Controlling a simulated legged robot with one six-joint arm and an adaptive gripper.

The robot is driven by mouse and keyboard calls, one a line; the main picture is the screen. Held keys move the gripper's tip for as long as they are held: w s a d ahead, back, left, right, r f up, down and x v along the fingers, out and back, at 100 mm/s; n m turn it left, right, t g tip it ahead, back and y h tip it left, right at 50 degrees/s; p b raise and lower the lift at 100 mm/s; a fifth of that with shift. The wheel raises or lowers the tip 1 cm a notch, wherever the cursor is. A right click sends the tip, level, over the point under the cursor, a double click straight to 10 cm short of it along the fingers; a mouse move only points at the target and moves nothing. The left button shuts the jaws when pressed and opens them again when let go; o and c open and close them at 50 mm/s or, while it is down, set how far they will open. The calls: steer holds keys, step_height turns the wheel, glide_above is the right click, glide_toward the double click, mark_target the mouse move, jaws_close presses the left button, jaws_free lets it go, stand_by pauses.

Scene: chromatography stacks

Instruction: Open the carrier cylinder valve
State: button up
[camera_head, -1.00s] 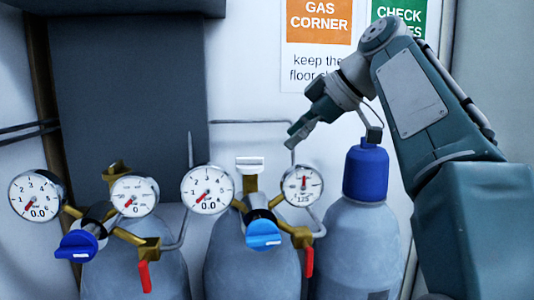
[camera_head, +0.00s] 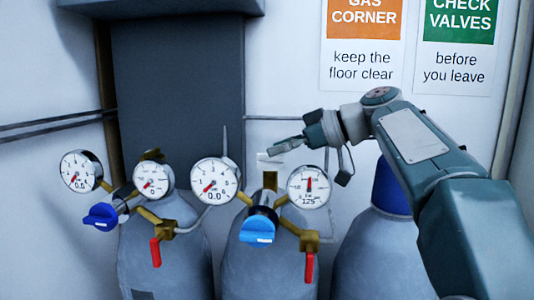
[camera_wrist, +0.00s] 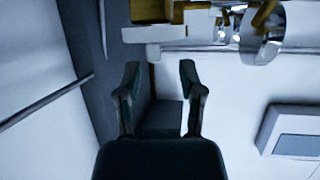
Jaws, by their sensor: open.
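The middle grey cylinder (camera_head: 262,262) has a brass valve (camera_head: 270,180) with a white handle (camera_head: 268,158) on top. The brass valve (camera_wrist: 152,10) and white handle (camera_wrist: 153,34) also show at the top of the wrist view. My gripper (camera_head: 284,147) is at about the handle's height in the head view, just above and to its right. In the wrist view my gripper (camera_wrist: 160,82) is open and empty, with the handle beyond its fingertips and apart from them. The pictures do not show which cylinder is the carrier.
A dark panel (camera_head: 178,85) stands behind.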

steer(key=shift+x, duration=0.8)
steer(key=shift+w+a+f, duration=0.1)
steer(key=shift+w+f, duration=0.1)
steer(key=shift+f, duration=0.05)
steer(key=shift+w+d+f, duration=0.15)
steer(key=shift+w+d, duration=0.05)
steer(key=shift+d, duration=0.1)
steer(key=shift+a, duration=0.3)
steer(key=shift+c, duration=0.3)
steer(key=shift+a, duration=0.35)
jaws_close()
steer(key=shift+d, duration=0.1)
